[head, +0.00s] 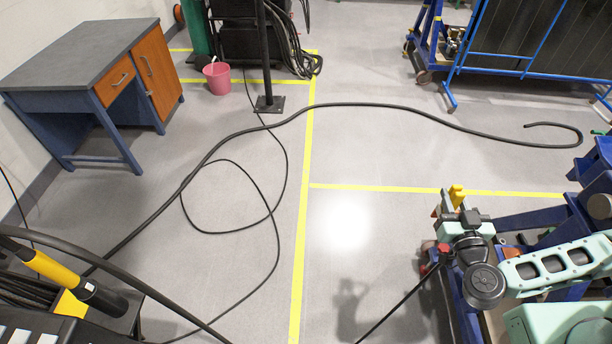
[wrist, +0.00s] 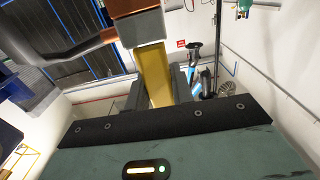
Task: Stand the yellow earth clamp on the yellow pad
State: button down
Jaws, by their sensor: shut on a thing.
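The yellow earth clamp shows in the head view as a small upright yellow piece (head: 456,194) at the end of my arm, right of centre. In the wrist view its yellow body (wrist: 154,78) stands between the dark fingers of my gripper (wrist: 160,90), with a grey block and copper-coloured part beyond. My gripper is shut on it; in the head view my wrist hides most of the grip. A yellow patch (head: 71,304) shows at the lower left of the head view, partly covered by a black and yellow handle; I cannot tell whether it is the yellow pad.
Black cable (head: 380,106) loops across the floor. Blue steel framing (head: 560,212) lies close to my arm. Open floor (head: 370,150) with yellow lines fills the middle.

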aim_at(74, 303)
jog(key=i+u, duration=0.15)
jog(key=u, duration=0.15)
jog(key=i+j+u, duration=0.1)
jog(key=u, duration=0.15)
jog(key=i+u, duration=0.25)
jog(key=i, duration=1)
jog(key=i+z, duration=0.35)
jog(key=i+j+z, duration=0.35)
jog(key=i, duration=0.15)
jog(key=i+l+z, duration=0.1)
jog(key=i+z, duration=0.2)
jog(key=z, duration=0.15)
jog(key=i+z, duration=0.25)
jog(key=z, duration=0.2)
jog(key=u, duration=0.55)
jog(key=i+l+u, duration=0.1)
jog(key=u, duration=1)
jog(key=l+u, duration=0.15)
jog(key=u, duration=0.35)
jog(key=l+u, duration=0.1)
jog(key=u, duration=0.45)
jog(key=l+u, duration=0.1)
jog(key=u, duration=0.45)
jog(key=l+u, duration=0.1)
jog(key=u, duration=0.45)
jog(key=l+u, duration=0.1)
jog(key=u, duration=0.45)
